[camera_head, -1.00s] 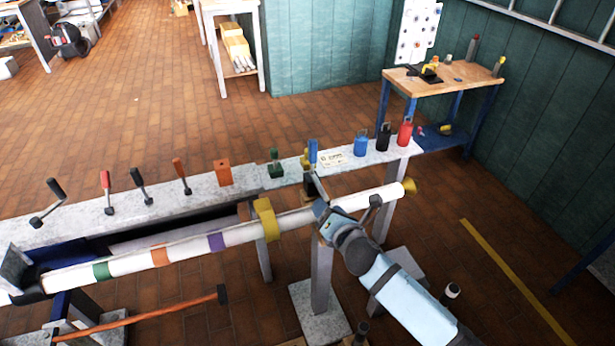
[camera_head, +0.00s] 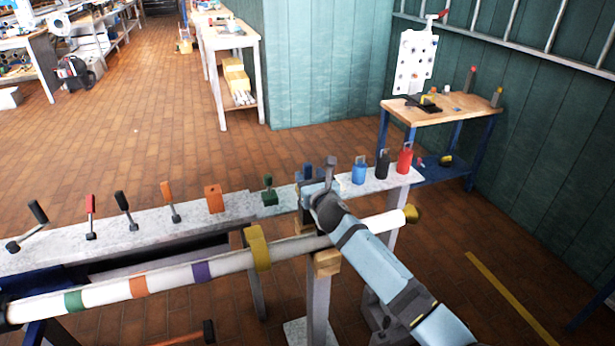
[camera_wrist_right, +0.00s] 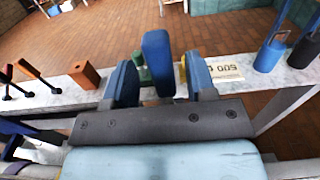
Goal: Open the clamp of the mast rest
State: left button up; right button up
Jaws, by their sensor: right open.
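A white mast (camera_head: 180,278) with green, orange and purple bands runs across the lower part of the head view. A stand with a wooden block (camera_head: 326,262) is under it, close to my arm. A blue upright lever (camera_head: 307,171) is at the bench's rail; it also shows in the right wrist view (camera_wrist_right: 157,60). My right gripper (camera_head: 319,175) is open at this lever. In the right wrist view its fingers (camera_wrist_right: 160,82) stand on either side of the lever, with gaps visible. The lever's base is hidden by my gripper. My left gripper is not in view.
Several coloured levers, an orange block (camera_head: 214,199) and a green clamp (camera_head: 268,190) line the narrow bench (camera_head: 100,232) to the left. Blue, black and red (camera_head: 404,161) tagged items stand to the right. A yellow collar (camera_head: 257,248) surrounds the mast.

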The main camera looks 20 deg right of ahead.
jog(key=shift+w, duration=1.15)
grip_shut()
jog(key=shift+r, duration=0.1)
